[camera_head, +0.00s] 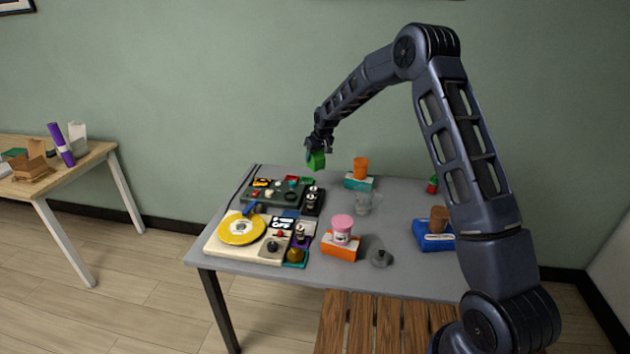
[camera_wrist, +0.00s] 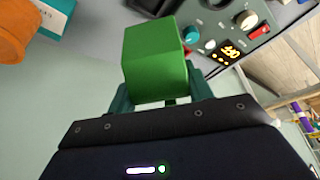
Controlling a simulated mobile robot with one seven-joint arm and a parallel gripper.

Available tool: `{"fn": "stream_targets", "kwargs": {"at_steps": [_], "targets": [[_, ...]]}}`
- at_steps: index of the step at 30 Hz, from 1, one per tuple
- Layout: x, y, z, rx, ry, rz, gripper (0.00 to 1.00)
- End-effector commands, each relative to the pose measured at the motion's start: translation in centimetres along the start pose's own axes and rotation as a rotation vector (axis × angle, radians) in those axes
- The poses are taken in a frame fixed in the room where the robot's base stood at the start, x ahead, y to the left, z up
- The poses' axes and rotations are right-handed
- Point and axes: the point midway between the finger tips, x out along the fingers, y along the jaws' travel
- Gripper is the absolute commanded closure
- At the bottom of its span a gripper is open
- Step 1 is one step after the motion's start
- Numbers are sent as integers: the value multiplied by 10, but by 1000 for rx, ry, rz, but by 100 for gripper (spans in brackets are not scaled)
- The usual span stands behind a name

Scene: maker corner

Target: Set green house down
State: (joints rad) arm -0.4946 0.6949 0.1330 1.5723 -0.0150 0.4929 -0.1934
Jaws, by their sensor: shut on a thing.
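The green house (camera_head: 316,160) is a small green block held in my gripper (camera_head: 319,145), above the back part of the grey table (camera_head: 400,205). In the wrist view the green house (camera_wrist: 154,62) fills the space between the fingers of my gripper (camera_wrist: 160,95), which is shut on it. The block looks clear of the tabletop, near the dark green control panel (camera_head: 276,195). Its underside and any contact below are hard to tell.
An orange cup (camera_head: 361,168) on a teal box stands right of the gripper. Bare tabletop shows between the cups and blue box.

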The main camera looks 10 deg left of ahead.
Motion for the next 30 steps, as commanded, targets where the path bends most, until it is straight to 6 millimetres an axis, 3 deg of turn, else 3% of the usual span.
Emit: {"fn": "stream_targets", "kwargs": {"at_steps": [3, 9, 17, 25, 30], "targets": [[26, 0, 11, 0, -3, -1, 72], [57, -1, 24, 0, -2, -1, 72], [71, -1, 30, 0, -2, -1, 72], [102, -1, 43, 0, -2, -1, 72], [106, 0, 44, 0, 1, 0, 72]]}}
